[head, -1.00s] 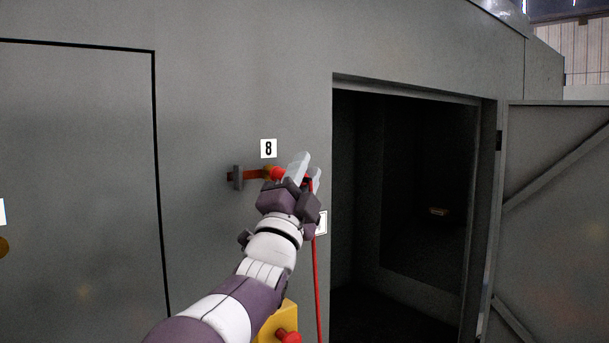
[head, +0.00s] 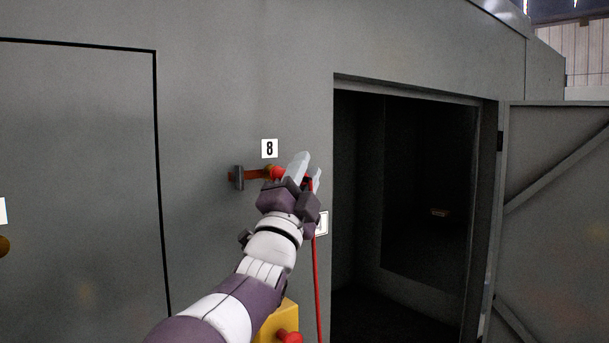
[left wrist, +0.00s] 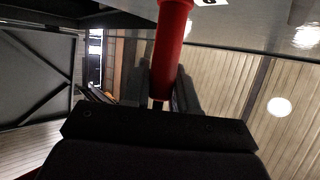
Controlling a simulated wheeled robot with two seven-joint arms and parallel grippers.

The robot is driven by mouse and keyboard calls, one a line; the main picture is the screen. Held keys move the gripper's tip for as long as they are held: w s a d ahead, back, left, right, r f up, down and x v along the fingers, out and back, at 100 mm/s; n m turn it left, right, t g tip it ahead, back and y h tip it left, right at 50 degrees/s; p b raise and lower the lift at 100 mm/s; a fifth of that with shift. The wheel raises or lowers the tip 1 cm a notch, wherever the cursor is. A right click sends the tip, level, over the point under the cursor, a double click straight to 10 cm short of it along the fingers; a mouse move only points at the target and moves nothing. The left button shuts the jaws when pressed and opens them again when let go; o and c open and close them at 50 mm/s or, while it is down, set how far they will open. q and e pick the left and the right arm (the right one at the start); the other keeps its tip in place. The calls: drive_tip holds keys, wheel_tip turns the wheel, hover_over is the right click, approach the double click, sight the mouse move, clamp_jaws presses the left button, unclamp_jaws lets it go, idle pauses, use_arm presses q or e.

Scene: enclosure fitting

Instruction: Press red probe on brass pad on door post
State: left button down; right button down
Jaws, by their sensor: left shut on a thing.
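My left gripper (head: 305,168) is shut on the red probe (head: 277,173), in front of the grey door post left of the dark opening. The probe's red end sticks out to the left of the fingers. In the left wrist view the red probe (left wrist: 171,45) runs up between the two fingers. A small brass-coloured spot, the brass pad (head: 267,168), shows at the probe's tip below the number 8 label. It is mostly hidden, and I cannot tell whether tip and pad touch. A red cable (head: 315,285) hangs down from the gripper. My right gripper is not in view.
An orange-brown strip (head: 252,175) and a grey bracket (head: 238,178) are on the wall just left of the probe tip. A yellow box (head: 275,322) with a red knob (head: 289,337) is below my arm. The open door (head: 560,220) stands at the right.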

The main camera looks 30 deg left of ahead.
use_arm(q)
drive_tip(key=shift+b, duration=0.7)
idle(1.6)
drive_tip(key=shift+d+f+b, duration=0.1)
drive_tip(key=shift+f+b, duration=0.05)
drive_tip(key=shift+b, duration=0.15)
drive_tip(key=s+d+b, duration=0.2)
drive_tip(key=d+b, duration=0.3)
drive_tip(key=d, duration=0.1)
drive_tip(key=shift+s, duration=0.3)
